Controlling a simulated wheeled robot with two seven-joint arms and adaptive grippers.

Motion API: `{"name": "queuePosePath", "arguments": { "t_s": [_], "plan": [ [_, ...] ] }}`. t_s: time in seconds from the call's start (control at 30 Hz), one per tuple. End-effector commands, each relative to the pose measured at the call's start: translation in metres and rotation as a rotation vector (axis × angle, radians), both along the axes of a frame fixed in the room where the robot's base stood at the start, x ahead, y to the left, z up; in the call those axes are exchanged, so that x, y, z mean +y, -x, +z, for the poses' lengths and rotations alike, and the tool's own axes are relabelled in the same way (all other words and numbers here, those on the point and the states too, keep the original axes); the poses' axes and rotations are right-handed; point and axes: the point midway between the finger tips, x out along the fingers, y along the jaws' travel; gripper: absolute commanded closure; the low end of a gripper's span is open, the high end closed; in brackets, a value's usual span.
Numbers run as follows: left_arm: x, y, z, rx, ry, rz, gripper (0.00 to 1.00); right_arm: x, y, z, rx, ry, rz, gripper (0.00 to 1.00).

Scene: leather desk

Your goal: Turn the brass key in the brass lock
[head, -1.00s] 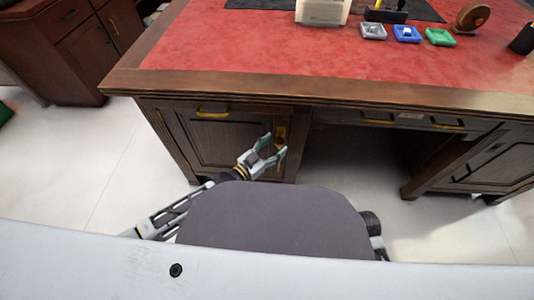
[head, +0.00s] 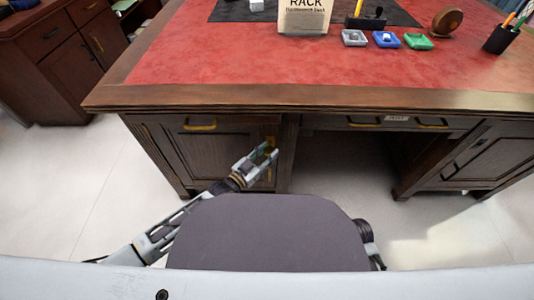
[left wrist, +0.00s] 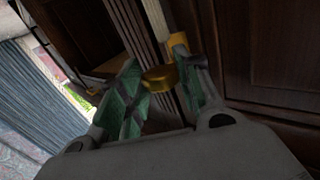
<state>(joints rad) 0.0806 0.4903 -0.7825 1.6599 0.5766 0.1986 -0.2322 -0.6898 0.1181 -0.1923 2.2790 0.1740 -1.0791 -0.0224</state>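The brass lock (head: 270,145) is a small brass plate on the dark wood beside the left cabinet door of the desk. In the left wrist view the lock plate (left wrist: 178,42) shows just beyond the fingers. The brass key's rounded head (left wrist: 160,78) lies between the two green-padded fingers and seems to touch both. My left gripper (head: 267,152) is at the lock, its fingers closed in around the key head. The key's shaft is hidden. In the head view the fingers cover the key. My right gripper is not in view.
The red-topped desk (head: 200,60) has an overhanging wooden edge above the lock. A brass drawer handle (head: 199,126) is to the left. The knee space (head: 345,160) is open on the right. Small trays (head: 386,40) and a pen cup (head: 500,40) stand on top.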

Motion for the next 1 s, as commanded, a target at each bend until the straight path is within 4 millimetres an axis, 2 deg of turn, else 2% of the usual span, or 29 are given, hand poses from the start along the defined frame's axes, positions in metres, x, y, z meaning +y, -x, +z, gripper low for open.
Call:
{"name": "queuePosePath", "arguments": {
  "t_s": [0.03,0.17,1.0],
  "plan": [
    [0.0,0.0,0.0,0.0,0.0,0.0,0.71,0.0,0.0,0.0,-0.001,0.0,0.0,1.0],
    [0.0,0.0,0.0,0.0,0.0,0.0,0.87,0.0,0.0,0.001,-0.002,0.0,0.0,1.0],
    [0.0,0.0,-0.003,0.001,0.082,0.0,0.87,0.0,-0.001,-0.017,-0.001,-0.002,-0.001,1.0]
  ]
}}
